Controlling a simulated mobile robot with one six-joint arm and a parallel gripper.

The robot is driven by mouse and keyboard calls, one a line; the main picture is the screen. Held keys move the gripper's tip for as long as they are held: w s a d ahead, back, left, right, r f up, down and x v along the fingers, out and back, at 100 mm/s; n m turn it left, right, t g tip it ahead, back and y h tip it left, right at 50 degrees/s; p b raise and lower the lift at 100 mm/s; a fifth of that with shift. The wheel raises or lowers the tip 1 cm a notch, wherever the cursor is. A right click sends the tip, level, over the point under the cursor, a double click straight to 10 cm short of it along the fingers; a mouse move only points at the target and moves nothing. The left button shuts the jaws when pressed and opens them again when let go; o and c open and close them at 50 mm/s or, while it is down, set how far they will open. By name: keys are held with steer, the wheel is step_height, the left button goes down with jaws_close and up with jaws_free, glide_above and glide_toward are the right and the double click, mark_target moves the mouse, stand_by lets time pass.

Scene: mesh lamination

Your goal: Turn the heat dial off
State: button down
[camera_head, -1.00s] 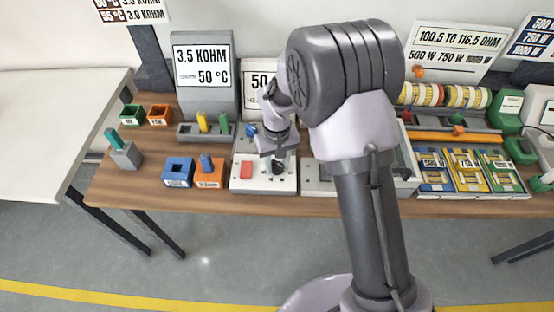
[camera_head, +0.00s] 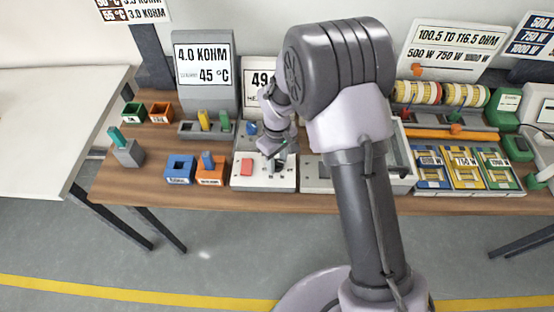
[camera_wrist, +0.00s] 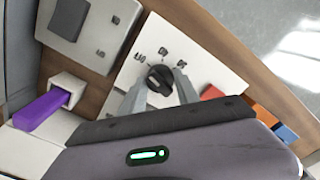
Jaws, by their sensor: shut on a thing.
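The heat dial is a round black knob (camera_wrist: 160,80) on a white panel (camera_wrist: 205,68) with printed marks around it, in the wrist view. My gripper (camera_wrist: 160,90) has one finger on each side of the knob and is shut on it. In the head view, my gripper (camera_head: 276,148) points down at the white control box (camera_head: 247,183). The dark dial (camera_head: 276,167) is partly hidden there by the gripper. A red button (camera_head: 246,172) sits left of it. A display behind (camera_head: 204,65) reads 4.0 KOHM and 45 °C. A second display (camera_head: 258,78), partly hidden by my arm, begins with 49.
In the wrist view, a purple piece (camera_wrist: 40,110) sits in a white holder close to my gripper.

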mark_target(277, 161)
steer(key=c, duration=0.9)
jaws_free()
step_height(277, 161, up, 17)
steer(key=p, duration=0.4)
steer(key=shift+r+p, duration=0.2)
steer(key=shift+p, duration=0.15)
